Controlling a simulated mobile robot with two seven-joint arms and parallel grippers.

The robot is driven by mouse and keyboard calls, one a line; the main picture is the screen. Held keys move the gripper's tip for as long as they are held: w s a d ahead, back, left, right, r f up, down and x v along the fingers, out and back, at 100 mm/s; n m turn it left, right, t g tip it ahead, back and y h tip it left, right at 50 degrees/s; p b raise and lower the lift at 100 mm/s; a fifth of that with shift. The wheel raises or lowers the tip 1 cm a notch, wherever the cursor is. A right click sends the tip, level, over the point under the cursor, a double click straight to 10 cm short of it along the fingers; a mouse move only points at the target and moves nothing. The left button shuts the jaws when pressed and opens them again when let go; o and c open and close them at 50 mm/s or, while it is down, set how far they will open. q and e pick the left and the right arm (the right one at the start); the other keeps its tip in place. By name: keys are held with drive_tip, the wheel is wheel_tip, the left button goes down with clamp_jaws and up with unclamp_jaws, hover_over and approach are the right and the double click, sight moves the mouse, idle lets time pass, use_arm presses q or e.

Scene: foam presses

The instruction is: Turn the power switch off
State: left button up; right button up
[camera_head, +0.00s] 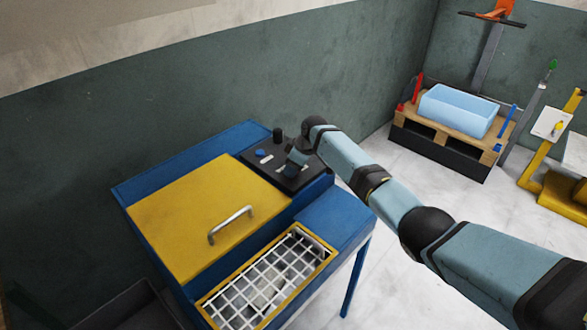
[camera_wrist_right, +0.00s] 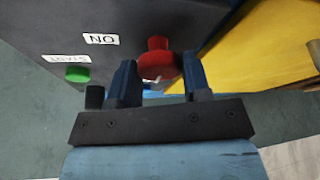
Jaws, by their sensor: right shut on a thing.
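A red knob-like switch (camera_wrist_right: 158,62) shows on the dark control panel in the right wrist view, with an upside-down "ON" label (camera_wrist_right: 101,39) beside it. My right gripper (camera_wrist_right: 160,82) has one finger on each side of this red switch and is shut on it. In the head view my right gripper (camera_head: 291,170) is down at the black control panel (camera_head: 309,177) and hides the red switch. The switch's exact setting cannot be read. My left gripper is not in view.
A green button (camera_wrist_right: 77,74) with a "START" label sits near the red switch. The press has a yellow lid (camera_head: 185,215) with a metal handle (camera_head: 231,225) and a wire grid (camera_head: 265,285). A pallet (camera_head: 440,138) with a light blue bin (camera_head: 459,110) stands at the back right.

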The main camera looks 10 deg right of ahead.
idle(0.5)
drive_tip(key=o, duration=0.9)
drive_tip(key=b+v, duration=0.1)
drive_tip(key=v, duration=1.3)
drive_tip(key=shift+w, duration=0.1)
drive_tip(key=shift+a+f, duration=0.1)
